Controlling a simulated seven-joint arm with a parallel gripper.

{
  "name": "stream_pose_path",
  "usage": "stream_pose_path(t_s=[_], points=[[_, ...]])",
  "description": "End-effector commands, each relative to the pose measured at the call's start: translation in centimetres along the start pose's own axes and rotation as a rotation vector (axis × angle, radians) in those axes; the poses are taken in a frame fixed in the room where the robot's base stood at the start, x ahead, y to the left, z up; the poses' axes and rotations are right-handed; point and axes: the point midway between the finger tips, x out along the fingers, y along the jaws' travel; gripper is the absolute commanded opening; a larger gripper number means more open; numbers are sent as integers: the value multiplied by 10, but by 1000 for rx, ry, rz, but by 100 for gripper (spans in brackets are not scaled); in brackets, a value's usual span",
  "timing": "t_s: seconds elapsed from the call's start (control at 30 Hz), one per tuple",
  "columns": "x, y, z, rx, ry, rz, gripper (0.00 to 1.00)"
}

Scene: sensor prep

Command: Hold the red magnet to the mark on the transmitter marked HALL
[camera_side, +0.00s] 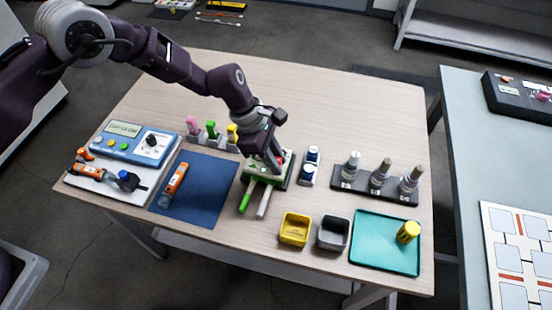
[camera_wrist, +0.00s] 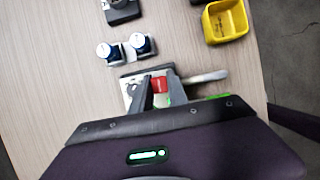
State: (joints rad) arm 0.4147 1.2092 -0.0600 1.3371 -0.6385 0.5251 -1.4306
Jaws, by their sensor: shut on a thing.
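My gripper (camera_side: 272,163) is low over a small tray-like holder (camera_side: 287,180) near the middle of the table. In the wrist view its fingers (camera_wrist: 158,95) are closed around a red block (camera_wrist: 160,85), which looks like the red magnet; only a bit of red shows in the side view. I cannot tell whether the magnet still touches the holder. Three grey cylindrical devices (camera_side: 380,173) stand upright in a black rack at the right. An orange-bodied device (camera_side: 174,184) lies on the blue mat (camera_side: 208,190). No HALL label or mark is readable.
A green-handled tool (camera_side: 246,197) and a grey one (camera_side: 264,202) stick out in front of the holder. Blue-and-white bottles (camera_side: 308,167) stand just right. Yellow (camera_side: 294,229) and grey (camera_side: 333,234) bins and a teal tray (camera_side: 375,252) are in front. A blue meter (camera_side: 133,140) is left.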

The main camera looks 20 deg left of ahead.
Motion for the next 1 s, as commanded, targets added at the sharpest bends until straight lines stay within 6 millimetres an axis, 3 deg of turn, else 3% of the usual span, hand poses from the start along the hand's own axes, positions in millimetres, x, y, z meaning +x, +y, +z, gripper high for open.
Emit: stream_pose_path(t_s=[0.43,1.0], points=[[-2,0,1,0,0,1,0],[-55,0,23,1,0,2,0]])
